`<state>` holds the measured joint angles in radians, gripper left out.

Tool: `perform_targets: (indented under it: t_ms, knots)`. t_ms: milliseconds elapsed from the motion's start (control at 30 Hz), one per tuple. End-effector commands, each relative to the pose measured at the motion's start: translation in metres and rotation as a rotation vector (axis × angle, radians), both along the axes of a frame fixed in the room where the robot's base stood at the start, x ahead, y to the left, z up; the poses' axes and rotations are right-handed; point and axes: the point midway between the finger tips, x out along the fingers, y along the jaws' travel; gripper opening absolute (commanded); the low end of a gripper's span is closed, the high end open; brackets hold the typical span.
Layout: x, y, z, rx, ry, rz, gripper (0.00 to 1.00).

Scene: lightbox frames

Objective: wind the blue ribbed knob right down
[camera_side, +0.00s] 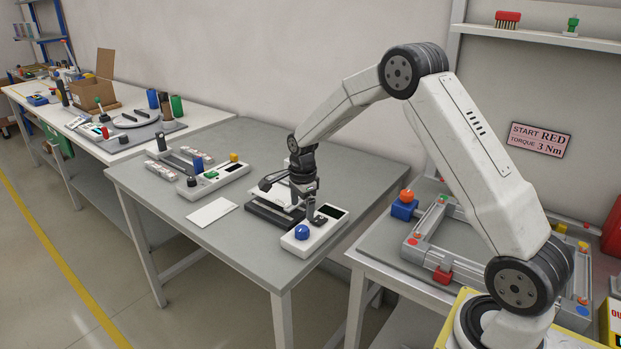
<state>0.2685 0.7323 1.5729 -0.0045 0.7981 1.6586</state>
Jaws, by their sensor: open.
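A blue knob (302,231) sits at the front end of a white box (322,230) with a dark display, near the front edge of the grey table. The knob's ribs are too small to make out. How far the knob is wound down cannot be told from this view.
The dark base (268,217) lies left of the white box. A white card (212,212) lies flat further left. Another white box (220,176) with a green button and yellow knob stands behind. A metal frame (425,245) is on the right-hand table.

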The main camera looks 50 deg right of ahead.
Motion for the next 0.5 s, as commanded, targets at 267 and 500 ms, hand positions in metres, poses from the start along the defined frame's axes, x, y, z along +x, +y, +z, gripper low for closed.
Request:
perform_targets:
  t_ms: [267, 500]
  knots:
    - [0.0, 0.0, -0.021, 0.001, 0.003, 0.002, 0.95]
    - [0.001, 0.0, -0.05, 0.001, 0.002, 0.002, 0.95]
